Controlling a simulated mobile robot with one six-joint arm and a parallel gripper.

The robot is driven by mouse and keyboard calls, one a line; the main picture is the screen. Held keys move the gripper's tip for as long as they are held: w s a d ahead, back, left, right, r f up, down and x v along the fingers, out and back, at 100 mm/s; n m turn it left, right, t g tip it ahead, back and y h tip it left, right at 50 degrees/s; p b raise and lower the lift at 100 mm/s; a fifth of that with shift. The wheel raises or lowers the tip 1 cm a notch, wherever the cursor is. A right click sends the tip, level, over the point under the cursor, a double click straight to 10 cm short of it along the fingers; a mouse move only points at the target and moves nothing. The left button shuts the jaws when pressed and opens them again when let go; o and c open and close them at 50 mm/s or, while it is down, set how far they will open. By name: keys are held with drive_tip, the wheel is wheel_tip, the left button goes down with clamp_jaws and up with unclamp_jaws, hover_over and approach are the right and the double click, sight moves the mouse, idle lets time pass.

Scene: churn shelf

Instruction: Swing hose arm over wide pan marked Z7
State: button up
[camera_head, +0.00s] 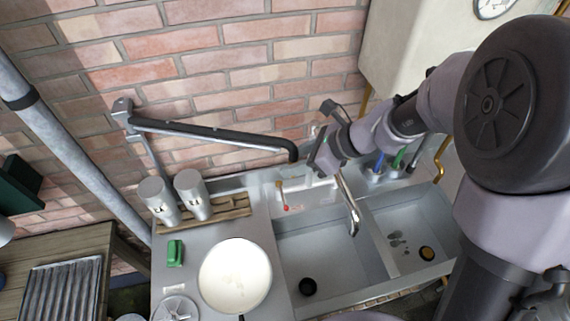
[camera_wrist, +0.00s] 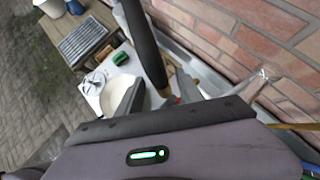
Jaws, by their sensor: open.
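The hose arm (camera_head: 215,135) is a black padded bar on a wall bracket at the left, reaching right over the counter to a down-bent end. It also shows in the wrist view (camera_wrist: 145,45), its end between my finger tips. My gripper (camera_head: 312,160) is open just right of that end; I cannot tell whether it touches. It also shows in the wrist view (camera_wrist: 168,98). A wide, round, cream-white vessel (camera_head: 235,275) sits on the counter, left of the sink and below the hose arm. It also shows in the wrist view (camera_wrist: 93,82). No Z7 mark is legible on it.
A steel double sink (camera_head: 320,260) with a faucet (camera_head: 348,205) lies below my gripper. Two marked metal canisters (camera_head: 158,203) (camera_head: 193,195) stand on a wooden rack by the wall. A green block (camera_head: 175,253) lies left of the vessel. The brick wall (camera_head: 230,60) bounds the back.

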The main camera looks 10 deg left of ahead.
drive_tip(key=x, duration=0.3)
drive_tip(key=shift+w+a+f, duration=0.15)
drive_tip(key=shift+a+f, duration=0.1)
clamp_jaws()
idle(1.2)
